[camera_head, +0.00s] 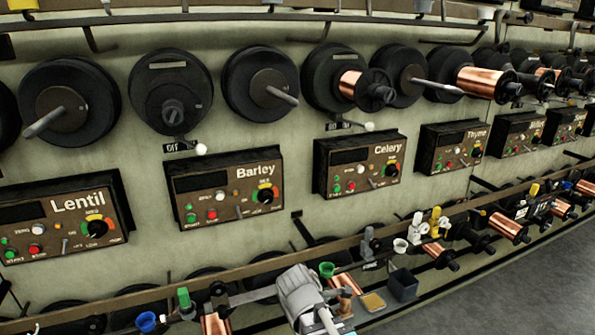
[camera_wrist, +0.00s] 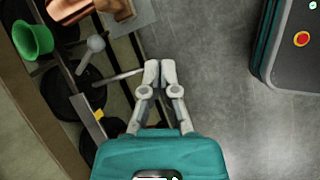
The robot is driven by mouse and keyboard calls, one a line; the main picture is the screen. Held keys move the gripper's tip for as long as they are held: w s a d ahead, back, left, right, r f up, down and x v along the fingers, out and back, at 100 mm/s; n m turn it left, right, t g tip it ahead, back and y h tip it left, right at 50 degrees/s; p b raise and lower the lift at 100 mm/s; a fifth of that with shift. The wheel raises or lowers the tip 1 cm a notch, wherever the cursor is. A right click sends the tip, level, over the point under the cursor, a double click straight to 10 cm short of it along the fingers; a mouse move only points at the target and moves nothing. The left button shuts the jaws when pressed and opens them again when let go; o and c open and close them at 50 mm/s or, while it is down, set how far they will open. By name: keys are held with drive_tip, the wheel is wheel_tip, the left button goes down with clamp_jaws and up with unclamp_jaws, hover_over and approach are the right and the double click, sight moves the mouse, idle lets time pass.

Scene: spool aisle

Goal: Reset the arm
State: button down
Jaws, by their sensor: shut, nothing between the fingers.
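My gripper (camera_wrist: 159,74) shows in the wrist view with its two grey fingers together and nothing between them. It hangs over the grey floor, just right of the lower rack's edge. In the head view a pale grey part of my arm (camera_head: 300,295) stands at the bottom centre, in front of the lower rail. The fingertips cannot be made out there.
The wall carries black spools, copper spools (camera_head: 487,82) and control boxes, among them Lentil (camera_head: 75,215), Barley (camera_head: 225,187) and Celery (camera_head: 358,163). A green funnel (camera_wrist: 33,40) is left of my gripper. Open floor (camera_wrist: 215,115) lies to the right.

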drive_tip(key=s+d+f+m+g+y, duration=0.1)
drive_tip(key=s+d+m+g+y, duration=0.15)
drive_tip(key=d+m, duration=0.45)
drive_tip(key=s+d+f+m+g+y, duration=0.1)
drive_tip(key=d+m+y, duration=0.2)
drive_tip(key=m, duration=0.9)
wheel_tip(320, 180, up, 24)
drive_tip(key=p, duration=2.4)
drive_tip(key=shift+w+a+n, duration=0.15)
drive_tip(key=shift+w+n, duration=0.1)
drive_tip(key=shift+n, duration=0.05)
